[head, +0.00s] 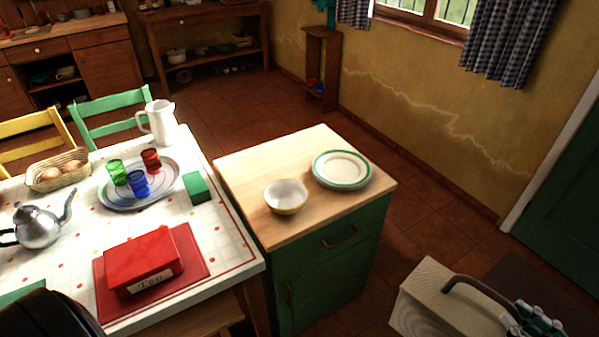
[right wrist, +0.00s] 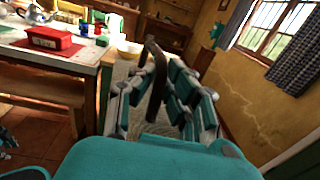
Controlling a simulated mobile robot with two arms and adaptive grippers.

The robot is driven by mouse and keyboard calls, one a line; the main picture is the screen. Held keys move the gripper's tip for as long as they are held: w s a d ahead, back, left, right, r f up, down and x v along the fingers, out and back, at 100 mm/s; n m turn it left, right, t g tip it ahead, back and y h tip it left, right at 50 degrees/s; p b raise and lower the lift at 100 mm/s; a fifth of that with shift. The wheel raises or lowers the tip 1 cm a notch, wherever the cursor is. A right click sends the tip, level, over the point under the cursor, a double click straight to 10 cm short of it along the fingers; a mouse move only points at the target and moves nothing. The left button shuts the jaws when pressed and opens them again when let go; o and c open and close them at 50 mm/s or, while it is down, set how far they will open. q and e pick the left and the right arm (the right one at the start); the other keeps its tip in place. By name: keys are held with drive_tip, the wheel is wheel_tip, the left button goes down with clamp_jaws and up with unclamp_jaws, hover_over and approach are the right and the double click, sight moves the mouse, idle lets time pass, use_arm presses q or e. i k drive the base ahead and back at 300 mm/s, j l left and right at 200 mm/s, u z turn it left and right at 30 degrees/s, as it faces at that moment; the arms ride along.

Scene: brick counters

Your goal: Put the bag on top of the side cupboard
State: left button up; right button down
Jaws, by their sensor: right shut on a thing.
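A pale, light-coloured bag (head: 428,295) with a dark brown handle (head: 478,288) is at the lower right of the head view, to the right of the side cupboard and apart from it in the picture. My right gripper (head: 530,318) is shut on the handle; its teal fingers straddle the handle in the right wrist view (right wrist: 157,85). The bag's underside is cut off. The side cupboard (head: 300,165) is green with a light wooden top. A yellow-and-white bowl (head: 286,196) and green-rimmed plates (head: 341,168) stand on the top. My left gripper is not in view.
The dining table (head: 226,238) stands left of the cupboard, with a red tea box (head: 145,260), kettle (head: 40,226), tray of glasses (head: 112,196) and pitcher (head: 161,122). The cupboard top is bare at its back left and front right. A green door (head: 568,190) is at right.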

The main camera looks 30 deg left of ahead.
sight(283, 152)
drive_tip(key=i+l+u, duration=0.1)
drive_tip(key=u, duration=1.25)
drive_tip(key=l+u, duration=1.15)
drive_tip(key=k+l+u, duration=0.1)
drive_tip(key=l+u, duration=0.3)
drive_tip(key=k+l, duration=0.15)
drive_tip(key=l, duration=0.25)
drive_tip(key=k+l+u, duration=0.1)
drive_tip(key=l, duration=0.25)
drive_tip(key=k+l, duration=0.15)
drive_tip(key=l, duration=0.25)
drive_tip(key=k+l+u, duration=0.1)
drive_tip(key=l, duration=0.25)
drive_tip(key=k+l, duration=0.2)
drive_tip(key=l, duration=0.15)
drive_tip(key=k+l+u, duration=0.1)
drive_tip(key=l, duration=0.25)
drive_tip(key=i, duration=0.9)
